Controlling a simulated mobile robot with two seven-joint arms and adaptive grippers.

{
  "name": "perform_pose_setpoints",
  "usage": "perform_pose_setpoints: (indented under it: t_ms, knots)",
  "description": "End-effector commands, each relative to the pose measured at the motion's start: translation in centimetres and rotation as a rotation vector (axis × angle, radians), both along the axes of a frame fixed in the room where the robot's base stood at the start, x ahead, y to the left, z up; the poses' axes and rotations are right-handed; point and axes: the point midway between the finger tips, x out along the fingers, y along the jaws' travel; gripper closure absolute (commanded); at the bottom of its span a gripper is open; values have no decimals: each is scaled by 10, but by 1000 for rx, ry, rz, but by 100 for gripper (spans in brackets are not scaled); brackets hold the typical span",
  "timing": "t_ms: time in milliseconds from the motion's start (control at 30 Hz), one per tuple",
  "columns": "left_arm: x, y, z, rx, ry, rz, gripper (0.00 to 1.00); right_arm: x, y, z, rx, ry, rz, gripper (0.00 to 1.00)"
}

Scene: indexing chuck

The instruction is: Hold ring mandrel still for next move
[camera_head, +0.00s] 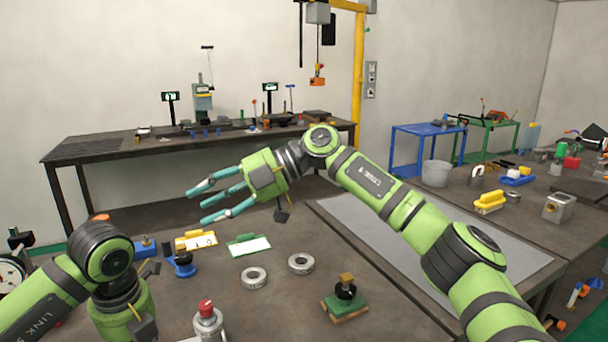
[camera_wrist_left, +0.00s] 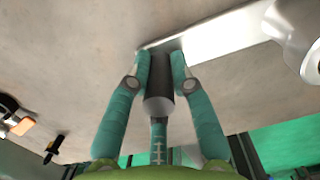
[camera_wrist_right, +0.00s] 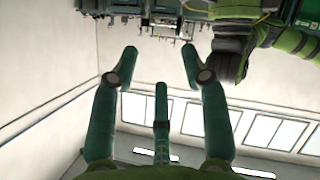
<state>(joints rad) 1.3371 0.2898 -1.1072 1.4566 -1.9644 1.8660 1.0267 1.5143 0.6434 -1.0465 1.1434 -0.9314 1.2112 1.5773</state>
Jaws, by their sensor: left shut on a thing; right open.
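My left gripper (camera_wrist_left: 159,62) is shut on a dark grey cylinder (camera_wrist_left: 159,100), which I take to be the ring mandrel. In the left wrist view two fingers press on its sides and the third lies below. In the head view my left wrist shows at the lower left, but its fingers and the mandrel cannot be made out. My right gripper (camera_head: 212,198) is open and empty, raised above the table with its fingers pointing left. It also shows open in the right wrist view (camera_wrist_right: 158,62). Two steel rings (camera_head: 253,277) (camera_head: 301,263) lie flat on the table.
A red-topped grey cylinder (camera_head: 207,321) stands near my left wrist. Yellow (camera_head: 196,241) and green (camera_head: 249,245) holders with white cards stand behind the rings. A green block with a dark knob (camera_head: 345,300) sits right of them. A grey mat (camera_head: 420,250) is bare beside my right arm.

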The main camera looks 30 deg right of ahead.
Motion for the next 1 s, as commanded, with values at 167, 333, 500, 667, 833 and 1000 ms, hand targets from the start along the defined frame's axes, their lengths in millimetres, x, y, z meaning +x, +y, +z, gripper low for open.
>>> perform_pose_setpoints:
  t_ms: [167, 333, 500, 667, 833, 1000]
  knots:
    - [0, 0, -2, 3, 1, 1, 100, 25, -26, 2, 137, -118, -80, 54]
    - [0, 0, -2, 2, 0, 2, 100, 43, -54, 4, 221, -219, -165, 54]
    - [0, 0, -2, 2, 0, 2, 100, 60, -86, 3, 280, -307, -263, 54]
    - [0, 0, -2, 2, 0, 2, 100, 71, -114, 0, 311, -376, -347, 54]
    - [0, 1, -2, 2, 0, 2, 100, 81, -147, -5, 331, -443, -444, 54]
    - [1, 1, -2, 2, 0, 2, 100, 88, -178, -11, 336, -502, -533, 54]
